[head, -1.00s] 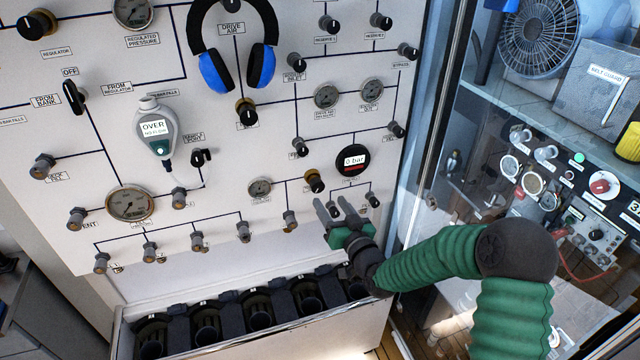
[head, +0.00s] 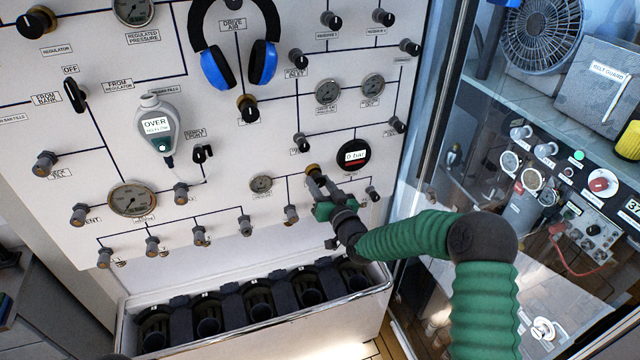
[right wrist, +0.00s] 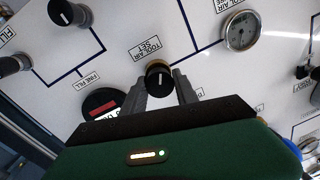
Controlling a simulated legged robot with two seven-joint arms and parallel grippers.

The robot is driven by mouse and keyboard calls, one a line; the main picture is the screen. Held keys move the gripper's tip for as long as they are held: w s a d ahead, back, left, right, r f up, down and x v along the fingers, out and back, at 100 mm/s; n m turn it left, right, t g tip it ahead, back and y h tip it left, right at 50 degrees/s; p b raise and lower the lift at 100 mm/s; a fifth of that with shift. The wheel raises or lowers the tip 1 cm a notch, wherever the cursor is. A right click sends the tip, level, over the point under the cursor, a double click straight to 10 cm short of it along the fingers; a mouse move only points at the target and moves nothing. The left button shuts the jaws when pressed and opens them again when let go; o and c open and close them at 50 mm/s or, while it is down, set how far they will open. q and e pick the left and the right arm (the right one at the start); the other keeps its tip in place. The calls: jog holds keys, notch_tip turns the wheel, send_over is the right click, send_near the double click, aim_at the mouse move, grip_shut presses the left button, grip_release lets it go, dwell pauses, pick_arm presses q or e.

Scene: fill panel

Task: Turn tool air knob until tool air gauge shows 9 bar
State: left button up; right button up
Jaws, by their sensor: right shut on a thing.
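The tool air knob (head: 312,169), dark with a brass-coloured base, sits on the white panel. In the right wrist view the knob (right wrist: 158,74) lies between my fingertips beside a "TOOL AIR SET" label, its white mark roughly upright in the picture. My right gripper (head: 319,182) is shut on the knob. The tool air gauge (head: 261,184) is a small round dial left of the knob; it also shows in the right wrist view (right wrist: 240,31). Its reading is too small to tell. My left gripper is not in view.
Small valve knobs (head: 291,214) sit nearby on the panel. Below is an open trough (head: 255,338) with black holders. A glass door (head: 440,130) stands to the right.

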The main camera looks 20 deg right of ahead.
grip_shut()
jog(key=shift+d+f+m+b, duration=0.1)
jog(key=shift+f+m+b, duration=0.2)
jog(key=shift+m+b, duration=0.6)
jog(key=shift+r+b, duration=0.1)
jog(key=shift+b, duration=0.45)
jog(key=shift+r, duration=0.25)
jog(key=o, duration=0.8)
grip_release()
jog(key=shift+o, duration=0.8)
jog(key=shift+s+d, duration=0.1)
jog(key=shift+s, duration=0.1)
